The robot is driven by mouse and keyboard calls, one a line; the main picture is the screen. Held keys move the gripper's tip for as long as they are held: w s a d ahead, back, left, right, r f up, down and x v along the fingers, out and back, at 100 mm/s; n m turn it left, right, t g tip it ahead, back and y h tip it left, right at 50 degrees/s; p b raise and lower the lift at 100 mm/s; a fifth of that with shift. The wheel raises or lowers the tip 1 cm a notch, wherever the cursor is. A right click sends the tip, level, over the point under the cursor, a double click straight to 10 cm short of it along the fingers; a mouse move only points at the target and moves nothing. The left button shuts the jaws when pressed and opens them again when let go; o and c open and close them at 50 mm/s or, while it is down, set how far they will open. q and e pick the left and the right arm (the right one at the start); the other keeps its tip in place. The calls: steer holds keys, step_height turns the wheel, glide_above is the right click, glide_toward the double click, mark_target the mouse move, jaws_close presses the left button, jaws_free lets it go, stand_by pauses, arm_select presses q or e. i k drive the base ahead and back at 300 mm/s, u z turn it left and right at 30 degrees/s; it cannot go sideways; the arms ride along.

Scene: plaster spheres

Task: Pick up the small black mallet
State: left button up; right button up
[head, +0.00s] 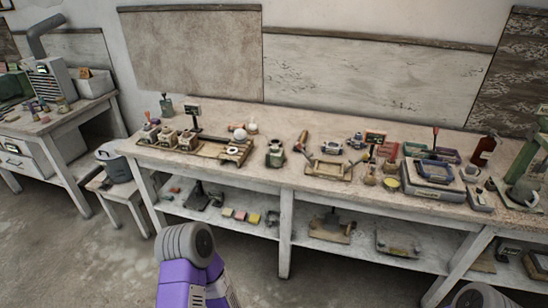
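I cannot clearly make out a small black mallet at this distance. A small tool with a brown handle (302,137) lies on the long workbench (265,163), near its middle. It may be a mallet, but its head is too small to tell. A purple and grey part of my own arm shows at the bottom, and a grey part of mine shows at the bottom right. Neither gripper shows.
A white sphere (240,135) sits on a wooden stand at the bench's left. A blue-rimmed tray device (433,172) and a dark red bottle (484,150) stand at the right. A stool (118,187) and side table (62,122) are at left. The near floor is clear.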

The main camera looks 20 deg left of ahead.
mark_target(303, 137)
steer(key=z, duration=0.55)
steer(key=k, duration=0.25)
steer(key=u, duration=1.65)
steer(key=i, duration=1.25)
steer(key=z, duration=0.55)
steer(key=i, duration=0.75)
steer(key=z, duration=0.55)
